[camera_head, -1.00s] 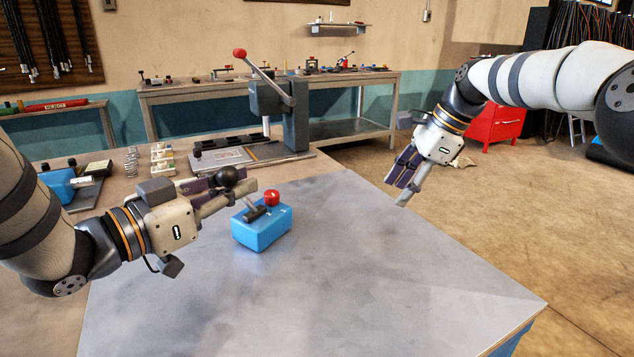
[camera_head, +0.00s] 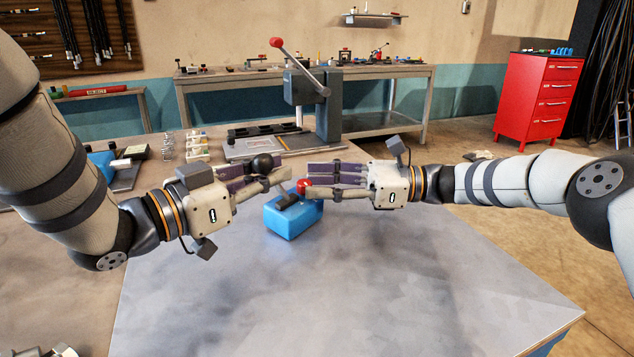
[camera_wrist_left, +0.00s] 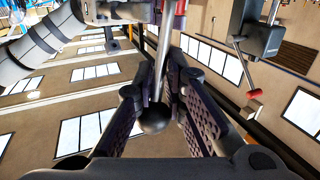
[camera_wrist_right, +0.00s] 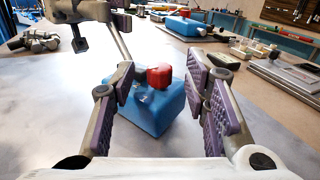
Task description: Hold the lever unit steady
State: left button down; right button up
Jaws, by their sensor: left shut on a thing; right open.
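The lever unit is a blue box (camera_head: 292,217) with a red knob (camera_head: 303,185) on top and a metal lever ending in a black ball (camera_head: 262,163). It sits on the grey table top. My left gripper (camera_head: 278,180) is shut on the lever just below the ball; the left wrist view shows the ball (camera_wrist_left: 153,119) at the pads. My right gripper (camera_head: 318,180) is open, its fingers reaching toward the box from the right, around the red knob in the head view. The right wrist view shows the blue box (camera_wrist_right: 157,104) and red knob (camera_wrist_right: 159,76) between the spread fingers.
A lever press (camera_head: 313,103) stands behind the unit on the bench. Small white parts (camera_head: 197,146) and another blue unit (camera_head: 101,160) lie to the back left. The table's front and right (camera_head: 400,290) are clear. A red cabinet (camera_head: 538,103) stands far right.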

jog(key=shift+a, duration=0.5)
grip_shut()
jog(key=shift+w+d+m+t, duration=0.1)
jog(key=shift+m+t, duration=0.2)
jog(key=shift+t, duration=0.2)
jog(key=m+t, duration=0.2)
jog(key=shift+s+t+h, duration=0.2)
jog(key=shift+t+h, duration=0.1)
jog(key=shift+t, duration=0.1)
jog(key=shift+s+a+m+t+h, duration=0.15)
jog(key=shift+m+t+h, duration=0.5)
jog(key=shift+m+t, duration=0.55)
jog(key=shift+s+a+m+t+h, duration=0.1)
jog(key=shift+m+t+h, duration=0.7)
jog(key=shift+t, duration=0.7)
jog(key=shift+s+t, duration=0.1)
jog(key=shift+t, duration=0.2)
grip_release()
